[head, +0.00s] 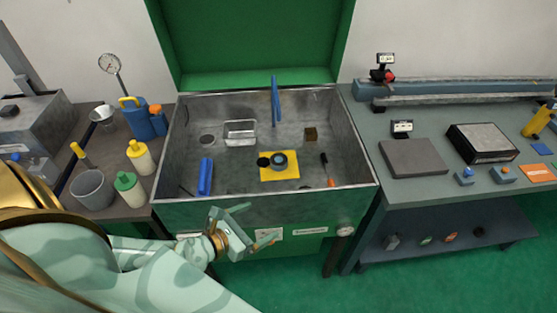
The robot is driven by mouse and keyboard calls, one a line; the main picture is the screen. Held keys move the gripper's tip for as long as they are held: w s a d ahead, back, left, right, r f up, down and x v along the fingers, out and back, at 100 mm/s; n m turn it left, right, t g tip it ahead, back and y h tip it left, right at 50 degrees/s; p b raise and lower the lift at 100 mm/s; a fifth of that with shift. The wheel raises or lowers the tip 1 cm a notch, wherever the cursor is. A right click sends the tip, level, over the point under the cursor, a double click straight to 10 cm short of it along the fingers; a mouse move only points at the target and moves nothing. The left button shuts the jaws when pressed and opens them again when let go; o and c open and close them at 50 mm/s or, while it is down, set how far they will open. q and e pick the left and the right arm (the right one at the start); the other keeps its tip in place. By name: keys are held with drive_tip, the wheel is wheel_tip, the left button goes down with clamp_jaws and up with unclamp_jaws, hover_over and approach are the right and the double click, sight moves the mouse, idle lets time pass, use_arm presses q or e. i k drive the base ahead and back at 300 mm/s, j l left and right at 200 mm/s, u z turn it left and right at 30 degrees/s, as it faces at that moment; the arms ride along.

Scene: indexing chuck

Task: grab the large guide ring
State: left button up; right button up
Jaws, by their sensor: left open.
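A dark ring with a grey-blue centre (278,161), which looks like the large guide ring, sits on a yellow cloth (278,176) on the floor of the open metal bin (225,177). A smaller black round piece (263,162) lies against its left side. My left gripper (257,226) is open and empty. It is in front of the bin's front wall, nearer to me than the ring and well apart from it. My right gripper is not in view.
The right bench (370,132) holds blocks and a rail.

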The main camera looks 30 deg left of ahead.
sight(278, 161)
drive_tip(key=i+j, duration=0.75)
drive_tip(key=j, duration=0.15)
